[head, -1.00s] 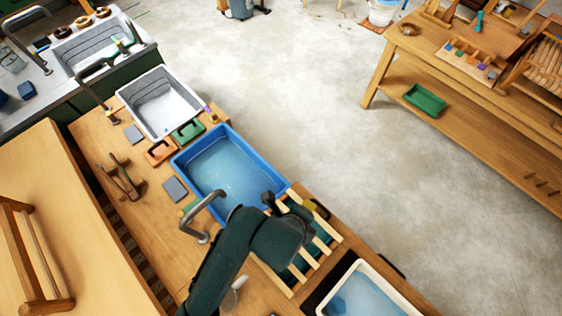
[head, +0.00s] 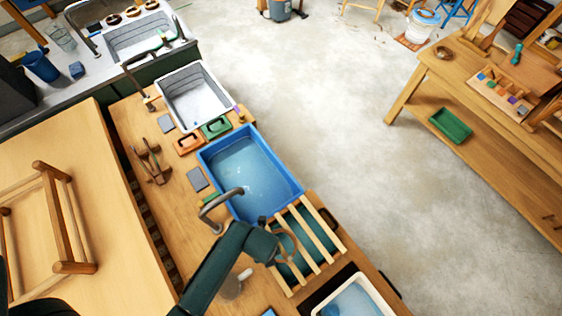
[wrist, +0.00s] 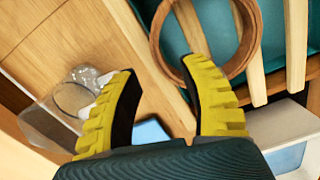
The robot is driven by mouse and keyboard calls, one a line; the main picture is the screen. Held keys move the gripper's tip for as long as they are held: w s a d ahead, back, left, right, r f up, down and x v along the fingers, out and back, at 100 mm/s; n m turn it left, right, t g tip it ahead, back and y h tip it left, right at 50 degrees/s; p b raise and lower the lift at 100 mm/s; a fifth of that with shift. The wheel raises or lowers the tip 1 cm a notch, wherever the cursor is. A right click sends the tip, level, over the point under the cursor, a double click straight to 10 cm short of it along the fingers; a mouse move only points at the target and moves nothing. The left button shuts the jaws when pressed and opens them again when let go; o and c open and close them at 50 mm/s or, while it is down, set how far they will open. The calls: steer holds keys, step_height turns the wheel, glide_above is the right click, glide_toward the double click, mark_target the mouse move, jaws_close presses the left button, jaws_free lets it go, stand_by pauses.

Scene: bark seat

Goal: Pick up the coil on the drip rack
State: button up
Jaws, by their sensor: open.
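The coil (wrist: 252,52) is a brown ring, lying on the pale slats of the drip rack (wrist: 297,45) at the top of the wrist view. In the head view the coil (head: 292,250) shows in part beside my dark wrist, on the left part of the slatted drip rack (head: 318,238). My gripper (wrist: 162,72) is open and empty, with yellow ribbed fingers and black pads. In the wrist view the right fingertip overlaps the coil's near rim, and the left fingertip is outside it to the left. Contact cannot be told. My wrist hides part of the coil in the head view.
A blue water basin (head: 245,170) with a grey tap (head: 215,205) stands just beyond the rack. A white basin (head: 355,298) is on the near side. A clear container (wrist: 52,115) stands left of the fingers in the wrist view.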

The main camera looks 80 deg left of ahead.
step_height(320, 180, down, 4)
steer(key=shift+a+f, duration=0.15)
steer(key=shift+c, duration=0.2)
jaws_close()
